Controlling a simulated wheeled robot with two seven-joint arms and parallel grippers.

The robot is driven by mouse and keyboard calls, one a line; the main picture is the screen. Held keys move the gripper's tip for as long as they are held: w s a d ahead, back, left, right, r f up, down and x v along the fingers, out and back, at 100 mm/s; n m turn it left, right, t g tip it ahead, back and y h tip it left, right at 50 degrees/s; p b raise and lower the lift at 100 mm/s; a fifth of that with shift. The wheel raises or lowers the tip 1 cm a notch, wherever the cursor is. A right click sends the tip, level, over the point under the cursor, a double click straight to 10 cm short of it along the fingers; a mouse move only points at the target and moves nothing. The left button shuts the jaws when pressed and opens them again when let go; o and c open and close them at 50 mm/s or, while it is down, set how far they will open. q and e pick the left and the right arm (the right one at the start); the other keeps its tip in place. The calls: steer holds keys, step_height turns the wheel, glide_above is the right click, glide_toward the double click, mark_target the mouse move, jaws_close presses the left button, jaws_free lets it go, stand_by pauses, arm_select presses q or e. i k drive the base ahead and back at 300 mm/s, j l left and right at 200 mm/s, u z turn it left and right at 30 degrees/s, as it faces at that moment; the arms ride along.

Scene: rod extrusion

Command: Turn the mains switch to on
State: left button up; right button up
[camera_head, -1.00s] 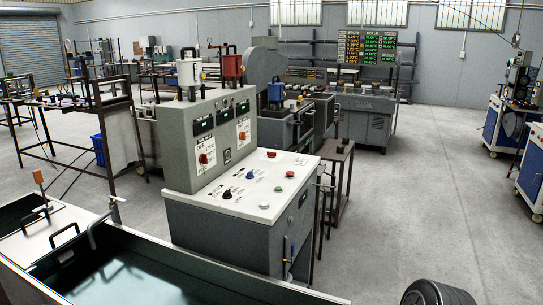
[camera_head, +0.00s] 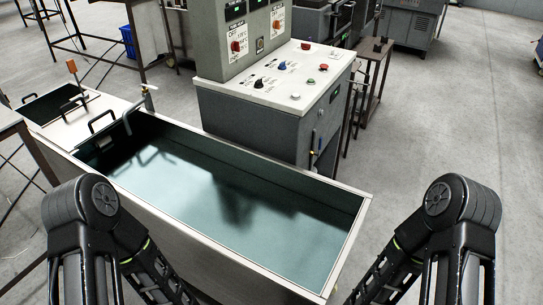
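The grey control cabinet (camera_head: 250,122) stands beyond the water trough, near the top middle. Its upright panel has two red rotary switches on white plates, one on the left (camera_head: 237,46) and one on the right (camera_head: 277,25). Its sloped top has a black knob (camera_head: 259,84), a blue knob (camera_head: 282,66), a red button (camera_head: 323,67), a green button (camera_head: 309,82) and a white button (camera_head: 296,96).
A long water trough (camera_head: 352,236) lies between me and the cabinet. An orange-handled tool (camera_head: 72,67) stands at its left end. A small brown stand (camera_head: 371,68) is right of the cabinet. The floor (camera_head: 455,130) on the right is clear.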

mark_target(304, 46)
steer(key=l, duration=0.7)
steer(key=i+l, duration=0.1)
steer(key=l, duration=0.4)
steer(key=i+l, duration=0.1)
steer(key=l, duration=0.45)
steer(key=i+l, duration=0.1)
steer(key=l, duration=0.4)
steer(key=i+l, duration=0.1)
steer(key=l, duration=0.4)
steer(key=i+l, duration=0.3)
steer(key=i, duration=0.25)
steer(key=i+l+u, duration=0.1)
steer(key=i+l, duration=0.2)
steer(key=i, duration=0.3)
steer(key=i+l, duration=0.35)
steer(key=i, duration=0.2)
steer(key=i+l, duration=0.35)
steer(key=i, duration=0.25)
steer(key=u, duration=0.05)
